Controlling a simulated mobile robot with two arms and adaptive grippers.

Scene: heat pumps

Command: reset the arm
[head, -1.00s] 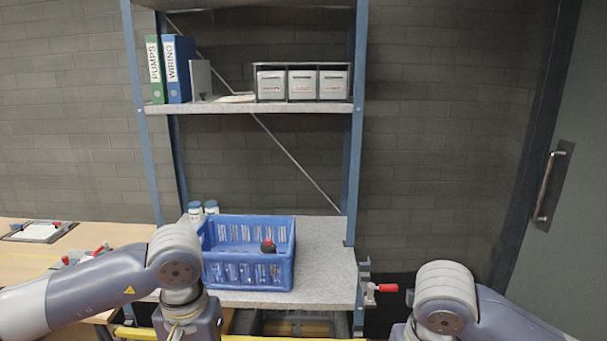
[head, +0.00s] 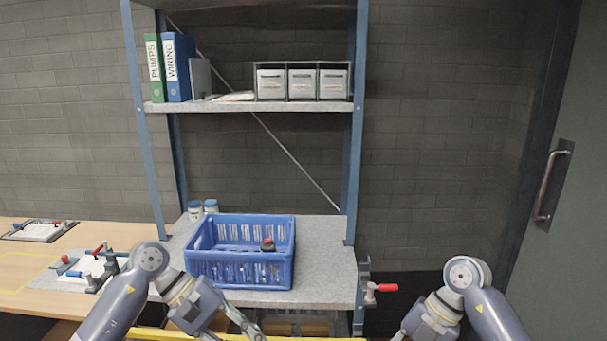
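My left arm (head: 150,262) comes in at the lower left, bent at a joint, with its wrist in front of the shelf's lower board. The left gripper (head: 250,333) shows only in part at the bottom edge, below the blue crate and apart from it; its fingertips are cut off. My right arm (head: 465,275) stands at the lower right with its wrist pointing down and left. The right gripper is below the picture's edge.
A blue crate (head: 236,272) with a dark, red-topped item (head: 268,244) stands on the lower shelf board (head: 325,260). A red-handled clamp (head: 385,287) juts from the right post. A wooden bench (head: 30,285) with clamp fixtures lies left. A door (head: 570,240) stands right.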

